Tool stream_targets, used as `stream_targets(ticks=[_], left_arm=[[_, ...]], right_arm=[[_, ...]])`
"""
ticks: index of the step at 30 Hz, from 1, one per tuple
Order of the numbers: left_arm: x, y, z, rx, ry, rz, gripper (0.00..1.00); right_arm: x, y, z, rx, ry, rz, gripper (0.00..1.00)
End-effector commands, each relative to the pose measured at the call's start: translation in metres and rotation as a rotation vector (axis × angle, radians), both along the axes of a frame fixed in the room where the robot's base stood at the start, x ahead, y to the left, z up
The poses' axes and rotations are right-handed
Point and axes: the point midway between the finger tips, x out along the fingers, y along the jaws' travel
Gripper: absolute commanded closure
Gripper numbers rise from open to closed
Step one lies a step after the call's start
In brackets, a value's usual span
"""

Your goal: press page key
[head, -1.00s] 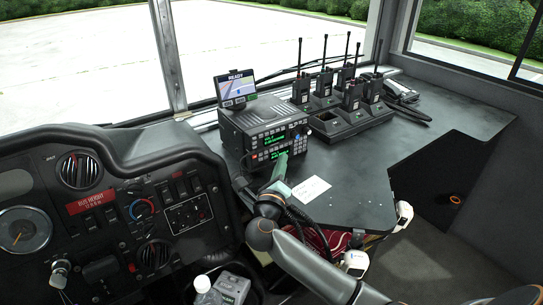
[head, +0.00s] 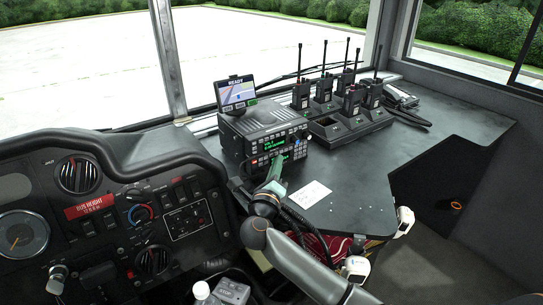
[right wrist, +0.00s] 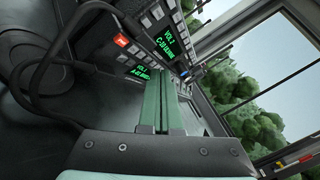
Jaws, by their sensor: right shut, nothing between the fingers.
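The radio unit (head: 264,133) is a black box with green-lit text and rows of pale keys on its front, standing on the dark console. Its keys (right wrist: 146,22) and green display (right wrist: 168,40) show close up in the right wrist view; I cannot read which one is the page key. My right gripper (head: 277,162) is in front of the radio's lower face, with its green fingers together and empty. In the right wrist view the fingers (right wrist: 163,78) point at the lower part of the panel; whether they touch it I cannot tell. My left gripper is out of view.
A white card (head: 310,194) lies on the console (head: 365,175). The dashboard (head: 110,215) is at left.

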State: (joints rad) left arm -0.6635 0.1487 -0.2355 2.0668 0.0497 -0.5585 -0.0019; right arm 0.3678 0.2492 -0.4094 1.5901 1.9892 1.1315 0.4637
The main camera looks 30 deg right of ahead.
Motion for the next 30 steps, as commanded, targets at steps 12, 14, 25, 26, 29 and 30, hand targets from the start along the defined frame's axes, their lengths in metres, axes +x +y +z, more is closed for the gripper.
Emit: stream_targets(ticks=[12,14,25,26,29,30], left_arm=[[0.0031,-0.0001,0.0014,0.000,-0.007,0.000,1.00],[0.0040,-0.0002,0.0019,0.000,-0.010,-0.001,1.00],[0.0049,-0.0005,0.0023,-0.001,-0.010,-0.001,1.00],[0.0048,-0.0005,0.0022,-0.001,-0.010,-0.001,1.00],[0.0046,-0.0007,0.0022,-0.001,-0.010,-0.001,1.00],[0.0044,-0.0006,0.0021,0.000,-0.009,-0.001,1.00]], right_arm=[[-0.0001,-0.0001,-0.0001,0.000,0.000,0.000,1.00],[-0.0001,-0.0001,-0.0001,0.000,0.000,0.000,1.00],[-0.0001,-0.0001,-0.0001,0.000,0.000,0.000,1.00],[-0.0001,-0.0001,-0.0001,0.000,0.000,0.000,1.00],[-0.0001,-0.0001,-0.0001,0.000,0.000,0.000,1.00],[0.0000,-0.0001,-0.0001,0.000,0.000,0.000,1.00]])
